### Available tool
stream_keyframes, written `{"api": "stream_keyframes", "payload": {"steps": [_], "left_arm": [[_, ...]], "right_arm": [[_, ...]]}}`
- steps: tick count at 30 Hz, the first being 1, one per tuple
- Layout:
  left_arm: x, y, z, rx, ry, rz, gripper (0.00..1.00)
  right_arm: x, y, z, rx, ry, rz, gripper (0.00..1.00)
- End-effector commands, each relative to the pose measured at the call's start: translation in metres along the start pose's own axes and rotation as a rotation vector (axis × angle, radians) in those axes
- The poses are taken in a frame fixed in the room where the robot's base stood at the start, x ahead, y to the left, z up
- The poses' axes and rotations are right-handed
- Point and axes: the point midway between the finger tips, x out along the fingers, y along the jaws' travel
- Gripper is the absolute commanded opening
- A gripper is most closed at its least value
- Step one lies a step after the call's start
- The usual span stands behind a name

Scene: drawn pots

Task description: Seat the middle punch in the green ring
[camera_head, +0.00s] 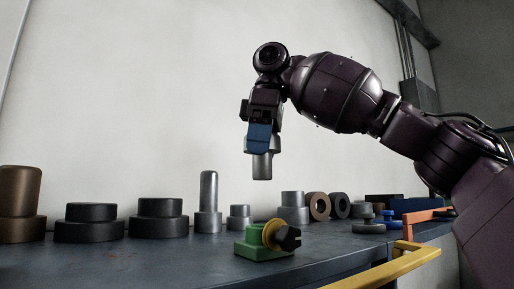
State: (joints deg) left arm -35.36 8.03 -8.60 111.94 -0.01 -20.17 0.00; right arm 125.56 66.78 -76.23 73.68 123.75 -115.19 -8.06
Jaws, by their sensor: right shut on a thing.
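My right gripper (259,142), with blue fingers, points down and is shut on a grey metal punch (262,167). The punch hangs upright in the air, its narrower end down, well above the bench. Its upper part is partly hidden by the fingers. Below it on the bench sits a green holder (253,247) with a raised round green part, which I take for the green ring (254,232). A yellow collar and black knob (287,238) are on its right side. The opening of the ring cannot be seen from here. My left gripper is not in view.
Along the back of the dark bench (150,262) stand a brown stepped piece (18,205), dark stepped pieces (90,223), a tall grey punch (208,200) and shorter grey pieces (292,207). Blue parts (415,204) lie at right. A yellow handle (395,263) edges the front.

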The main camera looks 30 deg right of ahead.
Motion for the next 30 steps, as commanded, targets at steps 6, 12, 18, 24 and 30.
{"api": "stream_keyframes", "payload": {"steps": [6,12,18,24,30], "left_arm": [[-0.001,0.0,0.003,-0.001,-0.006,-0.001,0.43],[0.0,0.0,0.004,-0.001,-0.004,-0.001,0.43],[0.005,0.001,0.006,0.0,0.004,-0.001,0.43],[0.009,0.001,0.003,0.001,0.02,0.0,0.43],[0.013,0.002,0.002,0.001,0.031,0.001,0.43]], "right_arm": [[-0.001,0.0,0.0,0.0,0.003,0.001,0.15],[0.001,0.0,0.002,0.001,0.004,-0.001,0.15],[0.014,-0.001,0.004,0.0,0.004,-0.001,0.15],[0.028,0.0,0.006,0.002,0.004,0.0,0.15],[0.042,0.0,0.009,0.001,0.005,-0.001,0.15]]}}
